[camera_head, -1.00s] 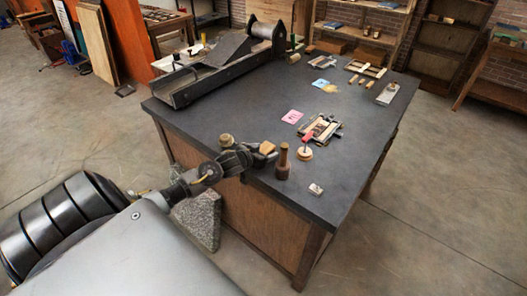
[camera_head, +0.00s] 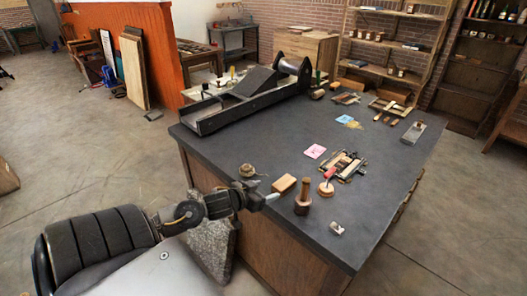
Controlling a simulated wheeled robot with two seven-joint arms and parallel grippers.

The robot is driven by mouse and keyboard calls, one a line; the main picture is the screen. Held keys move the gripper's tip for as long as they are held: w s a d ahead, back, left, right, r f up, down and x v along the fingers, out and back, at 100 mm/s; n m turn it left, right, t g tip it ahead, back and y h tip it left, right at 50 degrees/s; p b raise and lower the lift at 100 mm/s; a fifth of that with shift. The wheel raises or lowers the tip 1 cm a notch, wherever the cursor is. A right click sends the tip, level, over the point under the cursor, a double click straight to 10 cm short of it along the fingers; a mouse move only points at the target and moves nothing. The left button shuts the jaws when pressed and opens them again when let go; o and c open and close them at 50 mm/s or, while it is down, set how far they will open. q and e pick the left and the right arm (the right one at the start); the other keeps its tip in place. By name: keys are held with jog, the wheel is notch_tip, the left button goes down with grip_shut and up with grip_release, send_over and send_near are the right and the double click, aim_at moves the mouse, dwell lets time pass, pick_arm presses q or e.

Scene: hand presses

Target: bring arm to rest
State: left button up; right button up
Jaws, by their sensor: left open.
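My left arm comes in from the lower left. Its dark left gripper (camera_head: 266,194) is open and empty at the near left edge of the bench, just left of a small wooden block (camera_head: 284,183). Whether the gripper touches the bench top cannot be told. A round brownish piece (camera_head: 248,171) stands just behind the gripper. My right gripper is not in view.
The dark bench top (camera_head: 232,140) holds a wooden-handled tool (camera_head: 303,197), a round piece with a red handle (camera_head: 326,187), a small frame press (camera_head: 347,164), a pink card (camera_head: 315,151) and a long roller press (camera_head: 240,105). Bare floor (camera_head: 90,170) lies left.

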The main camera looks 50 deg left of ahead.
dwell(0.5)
pick_arm(q)
jog(key=s+d+f+m+g, duration=0.1)
jog(key=s+d+f+g, duration=0.4)
jog(key=s+d, duration=0.65)
jog(key=s+d+f+m+g, duration=0.1)
jog(key=s+d+f+g, duration=0.4)
jog(key=s+d, duration=0.65)
jog(key=s+a+f+g+b, duration=0.1)
jog(key=s+f, duration=0.1)
jog(key=f, duration=1.3)
jog(key=s+a+f+b, duration=0.1)
jog(key=s+f, duration=0.1)
jog(key=f, duration=1.3)
jog(key=s+a+f+g+b, duration=0.1)
jog(key=s+a+f, duration=0.2)
jog(key=s+f, duration=1.2)
jog(key=shift+f+m+g, duration=0.15)
jog(key=shift+m+g, duration=0.15)
